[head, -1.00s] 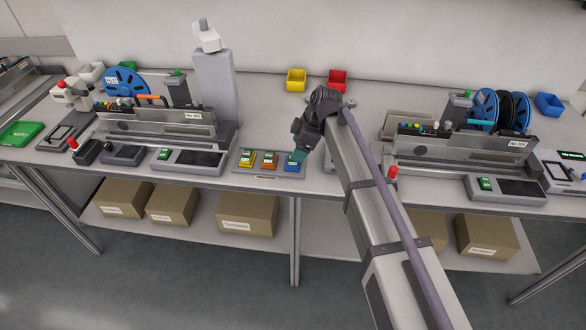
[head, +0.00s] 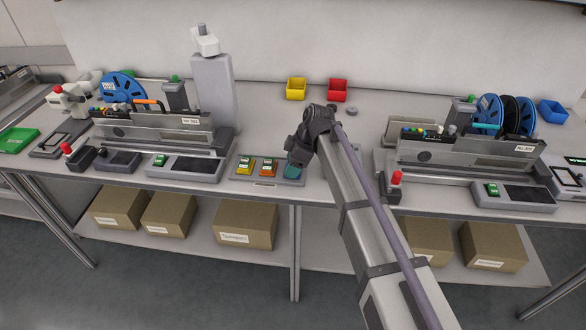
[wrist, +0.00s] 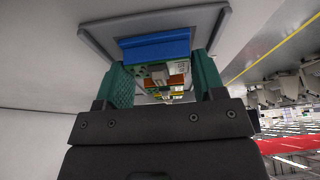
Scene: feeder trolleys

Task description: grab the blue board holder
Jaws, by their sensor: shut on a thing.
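The blue board holder (wrist: 155,48) carries a green board and shows between the two green fingers of my gripper (wrist: 163,78) in the wrist view. My gripper is shut on it. In the head view my gripper (head: 293,166) is at the right end of a grey tray (head: 238,180) and covers the blue holder. A yellow board holder (head: 245,166) and an orange one (head: 269,168) sit in the tray to its left. I cannot tell whether the blue holder touches the tray or is clear of it.
A feeder trolley unit (head: 160,133) stands left and another (head: 465,152) right. A yellow bin (head: 296,89) and a red bin (head: 337,91) stand at the back. The bench between the tray and these bins is mostly clear. Cardboard boxes (head: 247,224) lie on the shelf below.

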